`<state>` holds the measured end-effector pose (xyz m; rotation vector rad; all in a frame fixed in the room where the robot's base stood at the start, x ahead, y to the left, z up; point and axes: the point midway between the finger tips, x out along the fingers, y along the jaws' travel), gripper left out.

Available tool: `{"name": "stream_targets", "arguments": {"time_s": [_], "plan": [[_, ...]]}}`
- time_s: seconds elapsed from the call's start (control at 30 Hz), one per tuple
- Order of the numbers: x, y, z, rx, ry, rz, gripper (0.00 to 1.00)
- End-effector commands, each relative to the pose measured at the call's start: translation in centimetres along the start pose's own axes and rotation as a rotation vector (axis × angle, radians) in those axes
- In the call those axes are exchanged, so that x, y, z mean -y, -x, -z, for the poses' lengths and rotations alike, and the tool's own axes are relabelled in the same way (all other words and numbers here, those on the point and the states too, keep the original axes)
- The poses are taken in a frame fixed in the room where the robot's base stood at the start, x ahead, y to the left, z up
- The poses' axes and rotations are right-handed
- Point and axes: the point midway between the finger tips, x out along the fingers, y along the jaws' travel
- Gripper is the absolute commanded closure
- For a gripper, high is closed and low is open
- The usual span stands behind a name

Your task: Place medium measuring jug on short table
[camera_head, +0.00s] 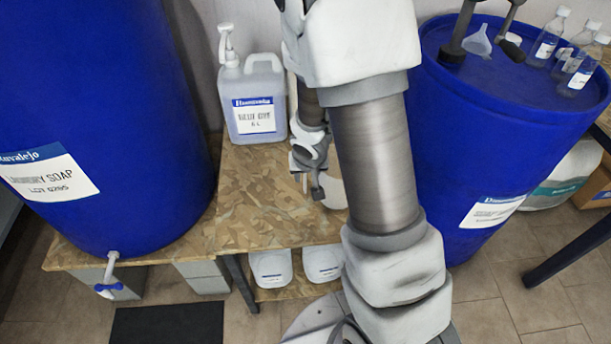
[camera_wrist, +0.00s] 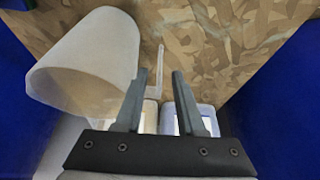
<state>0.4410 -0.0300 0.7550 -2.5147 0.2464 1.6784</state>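The white, translucent measuring jug (camera_wrist: 95,55) fills the left of the wrist view, with its wide mouth toward the camera. A thin pale strip (camera_wrist: 159,66), apparently its handle, shows between my fingertips. My gripper (camera_wrist: 160,72) is open, with a gap on both sides of this strip. In the head view the jug (camera_head: 332,188) is mostly hidden behind my arm, just right of my gripper (camera_head: 310,190). The short table (camera_head: 255,195) has a wood-chip top, which lies behind the jug in the wrist view (camera_wrist: 215,40). Contact between jug and table cannot be made out.
A pump-top jug (camera_head: 252,105) stands at the table's back. Large blue drums stand at left (camera_head: 95,100) and right (camera_head: 490,130); the right one carries bottles (camera_head: 580,65) and a funnel (camera_head: 478,42). White containers (camera_head: 272,268) sit on the lower shelf. The table's left front is clear.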

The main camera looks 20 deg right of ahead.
Motion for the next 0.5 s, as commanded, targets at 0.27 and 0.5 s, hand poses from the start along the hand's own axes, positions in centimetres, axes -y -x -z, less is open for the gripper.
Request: {"name": "stream_targets", "arguments": {"time_s": [0.27, 0.5], "plan": [[0.0, 5.5, 0.2, -0.001, -0.001, 0.0, 0.62], [-0.1, 7.3, 0.2, -0.004, 0.001, -0.003, 0.62]]}}
